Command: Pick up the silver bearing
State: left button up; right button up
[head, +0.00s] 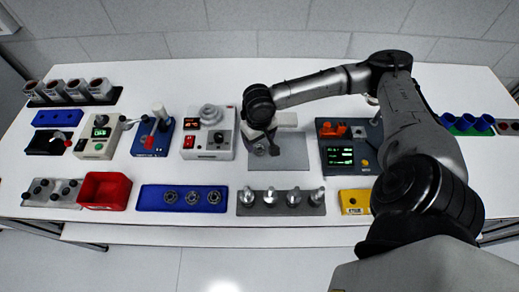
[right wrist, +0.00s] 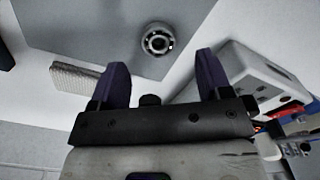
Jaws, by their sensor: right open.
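A silver bearing (right wrist: 157,39), a small ring with a dark inner band, lies on the grey mat (right wrist: 85,25) near its edge in the right wrist view. My right gripper (right wrist: 161,62) is open, with its two purple fingers apart. The bearing appears beyond the fingertips, roughly between them, and is not gripped. In the head view my right gripper (head: 262,148) is over the left edge of the grey mat (head: 292,160), and I cannot make out this bearing there. Several similar rings (head: 192,197) sit on a blue tray (head: 150,199). My left gripper is not in view.
A white box with a round top (head: 208,142) stands close left of my right gripper. A dark unit with a green display (head: 341,156) stands right of the mat. Metal pegs on a grey holder (head: 280,210) are in front. The right part of the mat is clear.

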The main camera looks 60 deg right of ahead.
aim_at(260, 151)
notch_tip(260, 151, down, 4)
jog(key=shift+s+f+b, duration=0.15)
jog(key=shift+b, duration=0.4)
jog(key=shift+c, duration=0.2)
jog(key=c, duration=1)
